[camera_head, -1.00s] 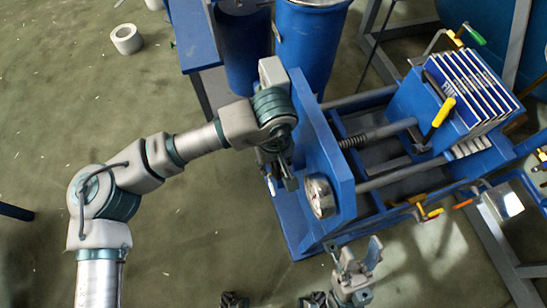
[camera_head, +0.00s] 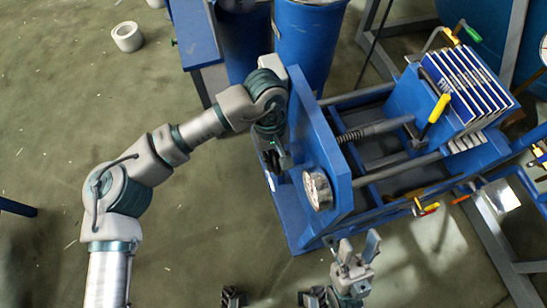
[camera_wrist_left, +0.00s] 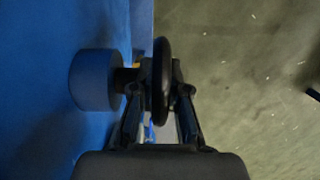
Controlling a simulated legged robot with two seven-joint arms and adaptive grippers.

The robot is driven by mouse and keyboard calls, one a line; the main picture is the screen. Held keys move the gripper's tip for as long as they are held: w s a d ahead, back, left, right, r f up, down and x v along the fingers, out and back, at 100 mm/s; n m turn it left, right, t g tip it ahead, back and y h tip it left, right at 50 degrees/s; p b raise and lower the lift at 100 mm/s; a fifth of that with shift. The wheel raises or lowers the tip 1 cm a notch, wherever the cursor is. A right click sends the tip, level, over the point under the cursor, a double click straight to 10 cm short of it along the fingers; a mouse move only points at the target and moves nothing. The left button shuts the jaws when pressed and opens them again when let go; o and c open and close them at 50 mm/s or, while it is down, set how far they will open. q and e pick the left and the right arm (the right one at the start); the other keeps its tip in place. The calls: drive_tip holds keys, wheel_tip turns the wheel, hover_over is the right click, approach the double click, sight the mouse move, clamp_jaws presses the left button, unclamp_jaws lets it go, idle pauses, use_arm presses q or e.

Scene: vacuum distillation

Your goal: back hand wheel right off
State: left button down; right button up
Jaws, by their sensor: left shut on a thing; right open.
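The hand wheel (camera_wrist_left: 162,80) is a dark wheel seen edge-on in the left wrist view, on a short shaft from a round blue hub (camera_wrist_left: 95,80). My left gripper (camera_wrist_left: 158,100) is shut on the wheel, one finger on each side of its rim. In the head view my left gripper (camera_head: 276,158) is beside the blue end plate of the press, and the wheel is mostly hidden by my arm. My right gripper (camera_head: 357,252) is open and empty, in front of the press near the bottom of the view.
A stack of plates (camera_head: 470,85) and a yellow-handled lever (camera_head: 436,115) are at the right. Blue barrels (camera_head: 308,45) stand behind. The floor at left is mostly clear.

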idle(0.3)
use_arm(q)
drive_tip(key=c, duration=1.2)
unclamp_jaws()
drive_tip(key=shift+o, duration=0.2)
drive_tip(key=v, duration=1.2)
drive_tip(key=shift+w+f, duration=0.15)
drive_tip(key=shift+w, duration=0.2)
